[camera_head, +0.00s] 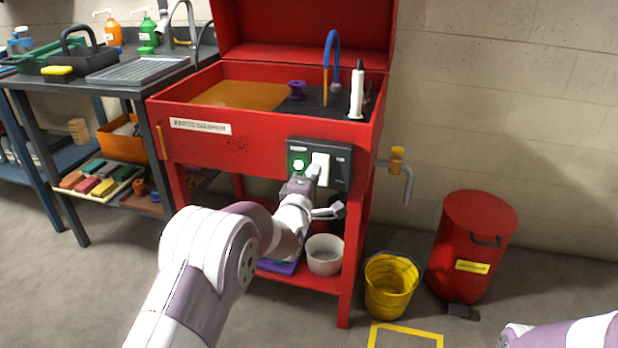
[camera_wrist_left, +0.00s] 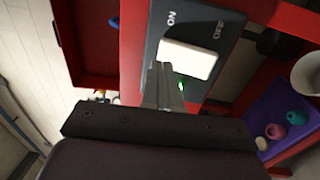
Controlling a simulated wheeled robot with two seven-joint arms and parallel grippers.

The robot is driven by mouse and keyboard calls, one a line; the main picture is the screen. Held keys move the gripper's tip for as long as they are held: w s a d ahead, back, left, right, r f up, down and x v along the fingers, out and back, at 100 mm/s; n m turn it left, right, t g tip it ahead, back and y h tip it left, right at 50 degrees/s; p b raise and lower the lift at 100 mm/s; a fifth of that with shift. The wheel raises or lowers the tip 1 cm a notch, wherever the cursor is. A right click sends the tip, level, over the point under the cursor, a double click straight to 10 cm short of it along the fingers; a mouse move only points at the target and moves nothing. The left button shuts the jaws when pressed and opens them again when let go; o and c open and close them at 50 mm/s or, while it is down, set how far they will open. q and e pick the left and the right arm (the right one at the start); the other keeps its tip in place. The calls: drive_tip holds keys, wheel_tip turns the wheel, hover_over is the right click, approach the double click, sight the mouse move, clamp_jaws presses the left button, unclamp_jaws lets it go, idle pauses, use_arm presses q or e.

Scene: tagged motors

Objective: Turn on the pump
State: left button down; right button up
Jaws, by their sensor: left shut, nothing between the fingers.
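The red parts washer (camera_head: 205,145) stands at the middle, with a dark switch panel (camera_head: 342,178) on its front. The panel carries a white rocker switch (camera_head: 321,166) and a round green button or lamp (camera_head: 298,164). My left gripper (camera_head: 313,171) is shut and empty, with its tips at the panel by the rocker. In the left wrist view the closed fingers (camera_wrist_left: 158,70) lie beside the white rocker (camera_wrist_left: 188,60), near a green glow (camera_wrist_left: 181,87); whether they touch is unclear. "ON" is printed on the panel (camera_wrist_left: 177,20). My right gripper is out of view.
A blue-and-orange spout (camera_head: 331,60) and a white brush-like item (camera_head: 356,92) rise from the basin. A yellow bucket (camera_head: 390,290) and red bin (camera_head: 472,245) stand right. A tap (camera_head: 397,160) sticks out from the washer's right side. A sink bench (camera_head: 140,70) stands left.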

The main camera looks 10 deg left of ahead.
use_arm(q)
drive_tip(key=s+r+p, duration=0.1)
drive_tip(key=s+p, duration=0.1)
drive_tip(key=s, duration=0.8)
drive_tip(key=shift+a+r+p, duration=0.15)
drive_tip(key=shift+r+p, duration=0.1)
drive_tip(key=shift+p, duration=0.05)
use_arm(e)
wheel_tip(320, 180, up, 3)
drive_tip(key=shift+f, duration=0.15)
